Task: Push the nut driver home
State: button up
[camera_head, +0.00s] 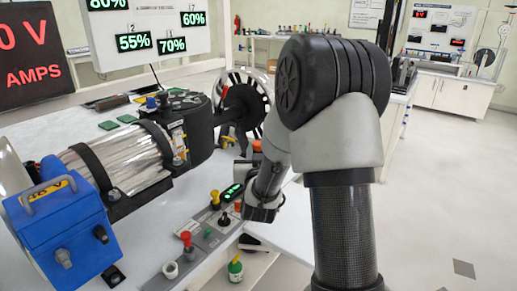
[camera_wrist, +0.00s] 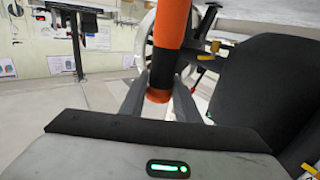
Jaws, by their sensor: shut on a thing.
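The nut driver (camera_wrist: 172,25) shows in the wrist view as an orange and black handle, nearly upright and leaning slightly. Its top runs out of the picture. My gripper (camera_wrist: 160,98) is shut on its lower part, with one grey finger on each side. The driver's far end and whatever it meets are hidden. In the head view my gripper (camera_head: 243,172) is partly hidden behind my wrist, beyond the grey strip. A small orange patch (camera_head: 257,146) there may be part of the driver; I cannot tell.
A grey strip (camera_head: 205,235) holds several coloured-handled tools along the bench's front edge. A spoked wheel (camera_head: 245,100) stands behind. The floor at right is clear.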

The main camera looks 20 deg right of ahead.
dwell(0.3)
jog(key=o, duration=1.1)
jog(key=shift+f, duration=0.1)
jog(key=shift+o, duration=0.2)
jog(key=p+v, duration=0.5)
jog(key=v, duration=0.4)
jog(key=shift+r, duration=0.35)
jog(key=p+v, duration=0.8)
jog(key=p, duration=0.4)
jog(key=shift+s+f, duration=0.2)
jog(key=shift+f, duration=0.1)
